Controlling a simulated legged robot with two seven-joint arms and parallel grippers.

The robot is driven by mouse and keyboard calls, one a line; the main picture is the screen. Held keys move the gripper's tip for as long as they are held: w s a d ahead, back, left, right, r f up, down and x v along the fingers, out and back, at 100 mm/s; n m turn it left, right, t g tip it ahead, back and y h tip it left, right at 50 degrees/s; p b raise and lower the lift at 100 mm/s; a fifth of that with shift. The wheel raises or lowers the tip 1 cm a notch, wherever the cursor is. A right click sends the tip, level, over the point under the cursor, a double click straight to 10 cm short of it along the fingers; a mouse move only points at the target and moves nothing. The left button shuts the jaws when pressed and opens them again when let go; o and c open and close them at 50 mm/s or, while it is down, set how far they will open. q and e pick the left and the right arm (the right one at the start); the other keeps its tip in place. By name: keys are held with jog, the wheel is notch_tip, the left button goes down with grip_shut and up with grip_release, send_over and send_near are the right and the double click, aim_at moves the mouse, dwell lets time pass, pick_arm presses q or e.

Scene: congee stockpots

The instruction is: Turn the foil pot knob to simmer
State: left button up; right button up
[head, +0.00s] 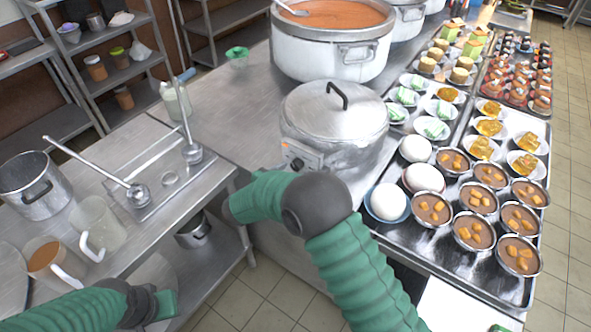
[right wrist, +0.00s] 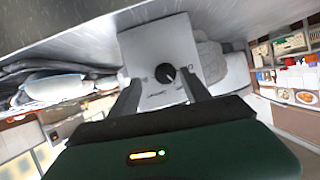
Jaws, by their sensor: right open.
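A silver pot (head: 335,115) with a shiny lid and black handle stands on the counter in the middle of the head view. Its front control panel (head: 313,160) carries a dark knob (head: 297,164) and a small orange light. In the right wrist view the round black knob (right wrist: 165,73) has a pale pointer mark slanting to its lower right. My right gripper (right wrist: 160,82) is open, its fingers on either side of the knob in that view; contact cannot be made out. In the head view its fingers are hidden. My left gripper (head: 165,305) is at the lower left, fingers not visible.
A large pot of orange soup (head: 332,45) stands behind. Ladles, a steel pot (head: 35,187) and jugs (head: 97,225) stand on the left table. Some bare counter (head: 215,115) lies left of the pot.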

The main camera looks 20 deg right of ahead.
aim_at(295, 169)
jog(key=shift+w+d+f, duration=0.35)
jog(key=shift+w, duration=0.2)
jog(key=shift+w+d+f, duration=0.3)
jog(key=shift+w+f, duration=0.05)
jog(key=shift+w, duration=0.15)
jog(key=shift+w+a+f, duration=0.1)
jog(key=shift+w, duration=0.1)
jog(key=shift+a, duration=0.25)
jog(key=shift+d, duration=0.45)
jog(key=c, duration=0.7)
grip_shut()
jog(key=shift+a, duration=0.15)
